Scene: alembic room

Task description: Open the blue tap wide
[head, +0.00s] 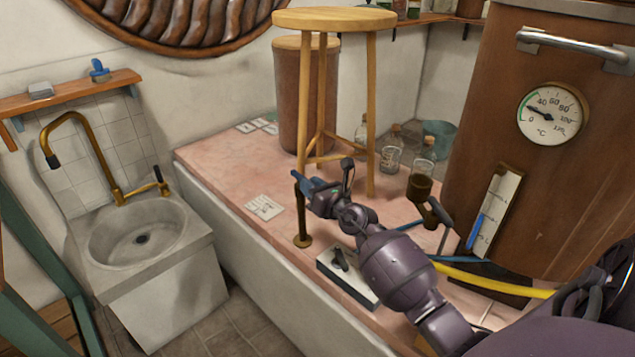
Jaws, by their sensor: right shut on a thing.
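The blue tap (308,184) shows as a small blue piece at the top of a thin upright brass post (301,225) on the pink-topped counter. My right gripper (313,187) comes in from the lower right and is shut on the blue tap. The gripper's body hides part of the tap, so I cannot tell how far it is turned. My left gripper is out of view.
A wooden stool (333,20) stands behind the gripper on the counter (225,165). Glass bottles (390,155) stand to its right. A large brown tank with a dial (552,113) and a yellow hose (495,282) are at the right. A sink (140,235) is at the left.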

